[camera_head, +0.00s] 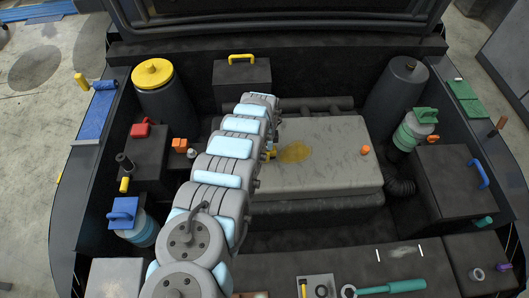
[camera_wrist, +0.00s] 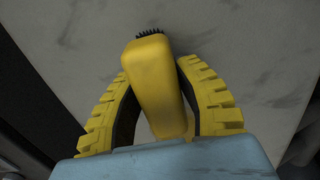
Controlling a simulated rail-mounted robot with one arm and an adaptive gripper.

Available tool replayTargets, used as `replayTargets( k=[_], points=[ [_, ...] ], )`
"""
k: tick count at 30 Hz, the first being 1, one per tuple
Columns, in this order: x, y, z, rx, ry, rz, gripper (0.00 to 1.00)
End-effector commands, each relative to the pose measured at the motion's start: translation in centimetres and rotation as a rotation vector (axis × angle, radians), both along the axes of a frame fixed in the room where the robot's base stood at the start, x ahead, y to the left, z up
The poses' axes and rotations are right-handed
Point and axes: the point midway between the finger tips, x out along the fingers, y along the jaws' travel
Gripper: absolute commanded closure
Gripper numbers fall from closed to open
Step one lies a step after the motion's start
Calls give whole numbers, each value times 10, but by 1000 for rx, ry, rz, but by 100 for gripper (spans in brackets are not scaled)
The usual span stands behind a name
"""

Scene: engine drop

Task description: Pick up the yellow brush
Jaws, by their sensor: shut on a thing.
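The yellow brush (camera_wrist: 155,85) is a yellow block with black bristles at its far end. In the wrist view it stands between the two ridged yellow fingers of my gripper (camera_wrist: 156,75), which is shut on it. The bristle end reaches out past the fingertips, over a grey surface. In the head view my gripper (camera_head: 270,153) is small and partly hidden by my arm, at the left part of the grey engine cover (camera_head: 335,185). I cannot make out the brush apart from the fingers there, nor tell whether it touches the cover.
A yellow-brown stain (camera_head: 294,151) lies on the cover beside my gripper. An orange knob (camera_head: 365,150) is on the cover's right. A yellow-capped tank (camera_head: 153,75) stands at the back left, a dark tank (camera_head: 400,85) at the back right. A teal-handled tool (camera_head: 395,287) lies in front.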

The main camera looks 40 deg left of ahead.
Motion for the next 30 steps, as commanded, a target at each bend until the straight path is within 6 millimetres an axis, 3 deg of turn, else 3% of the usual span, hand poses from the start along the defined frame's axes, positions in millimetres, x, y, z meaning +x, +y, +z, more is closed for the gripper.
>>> replayTargets(
  k=[11, 17, 30],
  points=[
    [0, 0, 9, 0, 1, -1, 100],
    [2, 1, 29, 3, -3, -1, 100],
    [-27, 8, 65, 1, 1, 1, 100]
  ],
)
